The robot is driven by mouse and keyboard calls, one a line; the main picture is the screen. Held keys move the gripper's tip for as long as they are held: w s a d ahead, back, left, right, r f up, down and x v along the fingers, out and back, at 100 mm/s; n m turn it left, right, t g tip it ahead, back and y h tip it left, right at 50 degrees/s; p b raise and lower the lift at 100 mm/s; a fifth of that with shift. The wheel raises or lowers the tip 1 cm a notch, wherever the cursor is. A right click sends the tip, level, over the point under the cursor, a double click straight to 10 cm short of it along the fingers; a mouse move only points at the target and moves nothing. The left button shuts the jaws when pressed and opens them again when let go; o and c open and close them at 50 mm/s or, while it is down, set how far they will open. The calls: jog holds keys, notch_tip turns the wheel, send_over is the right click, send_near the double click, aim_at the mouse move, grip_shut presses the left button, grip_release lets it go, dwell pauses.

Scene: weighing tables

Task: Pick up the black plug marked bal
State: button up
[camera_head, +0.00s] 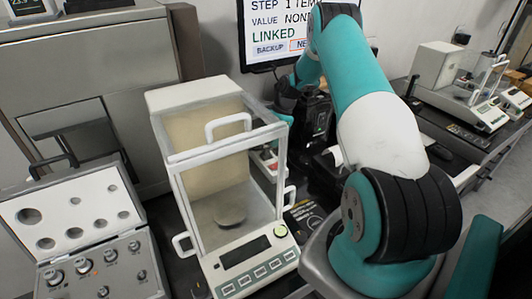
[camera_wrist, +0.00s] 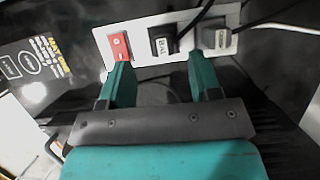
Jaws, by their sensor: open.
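The black plug marked BAL (camera_wrist: 160,42) sits in a light grey power strip (camera_wrist: 138,35) in the wrist view, with a black cord running up from it. My gripper (camera_wrist: 159,63) is open, its two teal fingers below the plug in the picture, one to its left and one to its right. Nothing is between the fingers. The plug is roughly centred in the gap; I cannot tell the height between them. In the head view, part of the strip (camera_head: 265,158) shows behind the balance, and my arm hides the plug.
A red switch (camera_wrist: 120,47) and a grey plug (camera_wrist: 214,38) flank the black one on the strip. Cords cross above. A glass-sided balance (camera_head: 240,255) stands near, with an open weight case (camera_head: 95,250) at left. Another balance (camera_head: 465,110) stands at the far right.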

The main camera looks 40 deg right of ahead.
jog(key=p+x, duration=0.2)
jog(key=x, duration=0.3)
jog(key=shift+w+d+f, duration=0.1)
jog(key=shift+w, duration=0.05)
jog(key=shift+c, duration=0.4)
jog(key=c, duration=0.7)
jog(key=shift+c, duration=0.2)
